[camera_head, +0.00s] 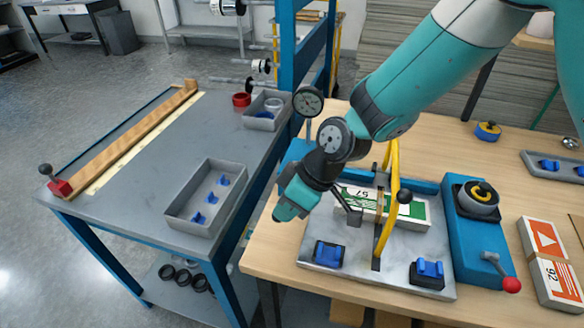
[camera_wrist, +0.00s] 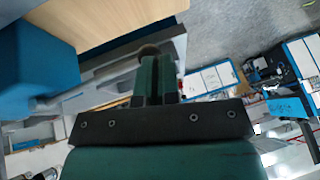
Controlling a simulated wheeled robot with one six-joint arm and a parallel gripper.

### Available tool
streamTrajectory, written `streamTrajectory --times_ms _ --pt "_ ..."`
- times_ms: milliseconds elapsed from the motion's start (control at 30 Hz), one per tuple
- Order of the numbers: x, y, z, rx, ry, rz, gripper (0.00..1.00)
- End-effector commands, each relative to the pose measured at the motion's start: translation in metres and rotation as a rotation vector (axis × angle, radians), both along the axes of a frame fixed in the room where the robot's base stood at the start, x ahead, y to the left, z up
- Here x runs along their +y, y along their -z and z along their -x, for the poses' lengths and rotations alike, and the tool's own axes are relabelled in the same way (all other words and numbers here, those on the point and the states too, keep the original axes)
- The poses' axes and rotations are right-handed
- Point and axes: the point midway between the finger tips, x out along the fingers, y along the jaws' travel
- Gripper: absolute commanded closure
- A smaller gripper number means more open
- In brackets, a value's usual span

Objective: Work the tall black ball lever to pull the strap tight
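A black ball (camera_head: 404,196) tops a lever beside the standing yellow strap (camera_head: 388,225), over the grey metal plate of a blue-edged fixture (camera_head: 325,225). The lever's shaft is mostly hidden by the strap. A green-and-white pack (camera_head: 417,212) lies behind the strap. My gripper (camera_head: 290,203) is left of the strap and lever, above the fixture's left edge, clear of the ball. In the wrist view my gripper's fingers (camera_wrist: 156,78) look close together with nothing clearly between them. The ball and strap cannot be made out there.
Another black ball lever (camera_head: 45,169) on a red base and a grey tray (camera_head: 206,197) are on the left table.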

Motion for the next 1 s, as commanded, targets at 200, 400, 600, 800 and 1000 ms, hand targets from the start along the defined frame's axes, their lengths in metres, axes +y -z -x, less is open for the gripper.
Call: streamTrajectory --times_ms 200,400,600,800,1000 --pt "-0.008 -0.001 0.005 0.019 -0.006 0.011 1.00" --pt "-0.025 -0.034 -0.001 0.007 0.002 0.003 1.00" --pt "-0.038 -0.058 -0.004 0.002 0.003 0.000 1.00" --pt "-0.041 -0.065 -0.004 0.001 0.001 -0.001 1.00" --pt "-0.040 -0.065 -0.004 0.000 0.000 -0.001 1.00"
